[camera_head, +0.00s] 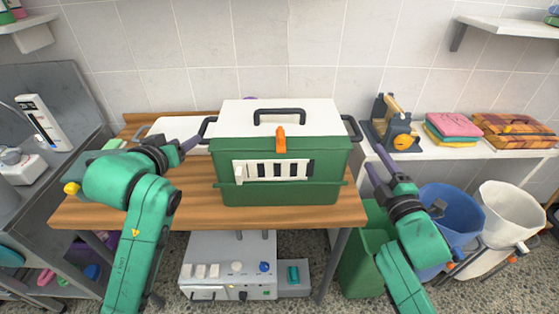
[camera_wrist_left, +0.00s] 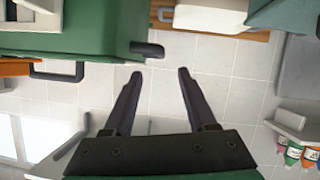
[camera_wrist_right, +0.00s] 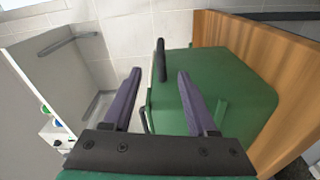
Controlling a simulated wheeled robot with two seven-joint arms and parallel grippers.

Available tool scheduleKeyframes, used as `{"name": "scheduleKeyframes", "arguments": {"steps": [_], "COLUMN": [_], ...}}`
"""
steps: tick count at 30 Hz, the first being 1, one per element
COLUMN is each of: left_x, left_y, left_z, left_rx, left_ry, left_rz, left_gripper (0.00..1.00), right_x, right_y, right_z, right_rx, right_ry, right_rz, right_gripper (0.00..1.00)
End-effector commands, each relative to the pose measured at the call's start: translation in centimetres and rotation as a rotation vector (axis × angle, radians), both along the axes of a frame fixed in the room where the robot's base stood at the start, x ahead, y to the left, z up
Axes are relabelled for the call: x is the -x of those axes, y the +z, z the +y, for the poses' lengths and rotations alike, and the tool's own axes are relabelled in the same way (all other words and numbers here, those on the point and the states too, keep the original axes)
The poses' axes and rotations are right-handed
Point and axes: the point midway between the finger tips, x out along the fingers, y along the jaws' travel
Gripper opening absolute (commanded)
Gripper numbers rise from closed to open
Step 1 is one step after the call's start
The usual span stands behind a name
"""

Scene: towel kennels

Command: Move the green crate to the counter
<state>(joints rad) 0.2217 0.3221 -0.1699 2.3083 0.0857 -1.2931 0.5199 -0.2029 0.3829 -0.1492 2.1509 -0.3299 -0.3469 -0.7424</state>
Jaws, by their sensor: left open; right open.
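The green crate (camera_head: 330,190) stands upright on the wooden table (camera_head: 85,210). It has a white lid with a black top handle, an orange latch and black side handles. My left gripper (camera_head: 193,144) is open and empty beside the crate's left handle (camera_head: 208,128); in the left wrist view this handle (camera_wrist_left: 147,49) lies just beyond the fingertips. My right gripper (camera_head: 373,167) is open and empty, right of the crate and lower than its right handle (camera_head: 352,128). In the right wrist view that handle (camera_wrist_right: 161,60) shows between and beyond the fingertips.
A white counter (camera_head: 435,158) at right holds folded towels (camera_head: 453,127), a plaid bundle (camera_head: 515,130) and a small machine (camera_head: 392,125). A blue bin (camera_head: 450,210) and a white bin (camera_head: 510,207) stand below. A grey metal unit (camera_head: 60,90) is at left. Bare tabletop shows left of the crate.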

Motion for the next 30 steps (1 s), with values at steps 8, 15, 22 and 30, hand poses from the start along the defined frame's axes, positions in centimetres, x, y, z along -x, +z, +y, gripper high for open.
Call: {"name": "scheduleKeyframes", "arguments": {"steps": [8, 15, 22, 30], "left_x": [-2.2, -6.7, -10.8, -13.4], "left_y": [-0.9, -2.7, -4.5, -5.5], "left_z": [-0.1, -0.3, -0.6, -0.7], "left_rx": [0.000, -0.001, -0.001, -0.002], "left_ry": [0.001, 0.001, 0.000, 0.000], "left_rz": [0.001, 0.002, 0.003, 0.002], "left_gripper": [0.57, 0.57, 0.57, 0.57], "right_x": [-2.4, -7.2, -11.7, -14.4], "right_y": [0.1, 0.1, 0.3, 0.2], "right_z": [0.2, 0.8, 1.4, 1.8], "right_rx": [-0.003, -0.006, -0.006, -0.005], "right_ry": [-0.002, -0.003, -0.002, -0.001], "right_rz": [-0.001, 0.001, 0.001, 0.003], "right_gripper": [0.58, 0.58, 0.58, 0.58]}}
